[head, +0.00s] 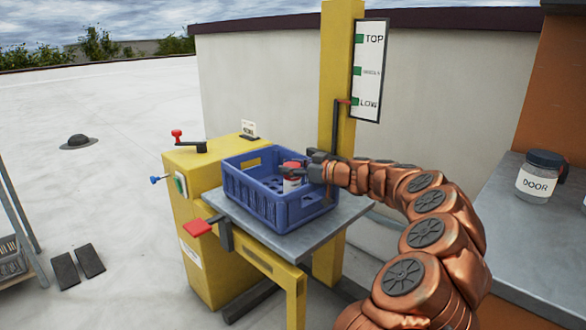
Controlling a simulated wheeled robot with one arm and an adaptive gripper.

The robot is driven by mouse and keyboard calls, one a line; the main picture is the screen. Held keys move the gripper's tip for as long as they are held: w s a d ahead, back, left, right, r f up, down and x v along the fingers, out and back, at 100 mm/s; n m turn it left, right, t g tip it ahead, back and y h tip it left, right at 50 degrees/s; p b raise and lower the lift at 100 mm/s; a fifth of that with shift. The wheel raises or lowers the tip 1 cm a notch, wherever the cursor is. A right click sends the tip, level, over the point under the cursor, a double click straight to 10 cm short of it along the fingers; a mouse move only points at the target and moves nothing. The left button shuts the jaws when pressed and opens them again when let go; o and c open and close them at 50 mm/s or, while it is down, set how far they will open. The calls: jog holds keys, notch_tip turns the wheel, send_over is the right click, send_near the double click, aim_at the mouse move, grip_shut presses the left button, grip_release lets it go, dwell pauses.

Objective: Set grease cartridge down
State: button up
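My gripper (304,168) reaches in from the right, over the right part of the blue crate (287,219). The crate stands on a grey metal platform (345,213) of the yellow lift.
The yellow lift post (339,60) stands right behind the crate, beside a TOP/LOW sign (370,70). A red pedal-like lever (199,228) sticks out at the front left. A grey counter (520,235) with a DOOR jar (538,178) is at right. The roof floor at left is mostly open.

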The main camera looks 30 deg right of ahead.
jog(key=o, duration=0.4)
jog(key=shift+r, duration=0.2)
jog(key=p+v, duration=0.1)
jog(key=v, duration=0.6)
jog(key=shift+s, duration=0.25)
